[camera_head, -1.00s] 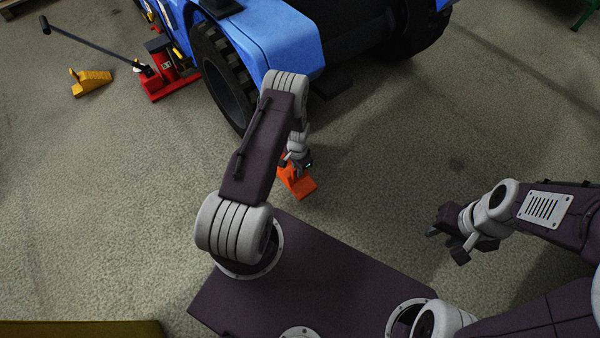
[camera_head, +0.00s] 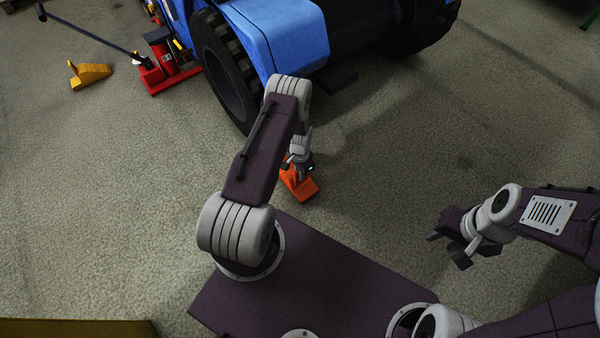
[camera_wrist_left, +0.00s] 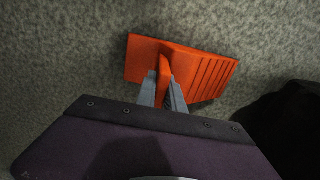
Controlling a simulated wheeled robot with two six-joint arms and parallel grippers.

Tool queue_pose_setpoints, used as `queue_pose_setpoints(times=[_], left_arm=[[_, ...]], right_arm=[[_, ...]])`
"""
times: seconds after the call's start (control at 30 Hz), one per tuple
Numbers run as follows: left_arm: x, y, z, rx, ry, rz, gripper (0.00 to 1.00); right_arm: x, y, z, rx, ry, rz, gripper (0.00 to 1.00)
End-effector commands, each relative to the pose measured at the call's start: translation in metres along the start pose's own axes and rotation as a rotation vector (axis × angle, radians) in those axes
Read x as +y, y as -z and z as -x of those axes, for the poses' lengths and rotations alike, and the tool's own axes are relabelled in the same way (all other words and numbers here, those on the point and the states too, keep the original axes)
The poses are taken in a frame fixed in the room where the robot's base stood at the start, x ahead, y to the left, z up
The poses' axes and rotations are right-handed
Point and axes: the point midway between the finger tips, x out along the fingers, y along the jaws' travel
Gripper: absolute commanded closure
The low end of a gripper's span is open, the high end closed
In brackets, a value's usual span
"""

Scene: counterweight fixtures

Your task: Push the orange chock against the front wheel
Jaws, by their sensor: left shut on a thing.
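The orange chock (camera_head: 304,189) is close to the floor, below and right of the tractor's front wheel (camera_head: 212,62) in the head view, with a gap between them. My left gripper (camera_head: 299,168) is shut on the chock's upright rib. In the left wrist view the two grey fingers (camera_wrist_left: 164,88) pinch this rib, and the chock (camera_wrist_left: 208,76) shows a flat plate and a ridged slope. I cannot tell whether the chock touches the floor. My left arm hides part of the wheel. My right gripper (camera_head: 449,249) is open and empty, out to the right.
A yellow chock (camera_head: 92,74) lies on the floor at upper left. A red jack (camera_head: 163,62) with a long dark handle stands beside the blue tractor (camera_head: 285,38). Floor (camera_head: 400,170) right of the orange chock is clear. A yellow edge (camera_head: 75,329) shows at bottom left.

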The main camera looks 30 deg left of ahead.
Motion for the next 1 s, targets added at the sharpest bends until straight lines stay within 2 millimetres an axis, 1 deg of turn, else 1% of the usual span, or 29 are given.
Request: queue_pose_setpoints(times=[0.17,0.5,0.73,0.77,0.8,0.83,0.87,1.0], left_arm=[[-0.0003,0.0005,0.0002,0.001,0.001,0.0,1.0],[-0.0004,0.0006,-0.0072,0.001,0.001,0.0,1.0],[-0.0004,0.0005,-0.0073,0.001,0.001,0.0,1.0],[-0.0004,0.0005,-0.0074,0.001,0.001,0.0,0.85],[-0.0005,0.0005,-0.0074,0.001,0.001,0.0,0.73],[-0.0004,0.0005,-0.0074,0.001,0.001,0.0,0.65],[-0.0004,0.0004,-0.0074,0.001,0.001,0.0,0.62],[-0.0002,0.0002,-0.0075,0.0,0.0,0.0,0.62]], right_arm=[[0.0,0.0,0.0,0.0,0.0,0.0,0.64],[0.0001,-0.0005,-0.0053,0.0,0.0,0.0,0.64],[0.0001,-0.0005,-0.0051,0.0,0.0,0.0,0.64],[0.0001,-0.0005,-0.0051,0.0,0.0,0.0,0.64],[0.0001,-0.0005,-0.0051,0.0,0.0,0.0,0.64],[0.0001,-0.0005,-0.0051,0.0,0.0,0.0,0.64],[0.0001,-0.0005,-0.0051,0.0,0.0,0.0,0.64],[0.0001,-0.0005,-0.0052,0.0,0.0,0.0,0.64]])
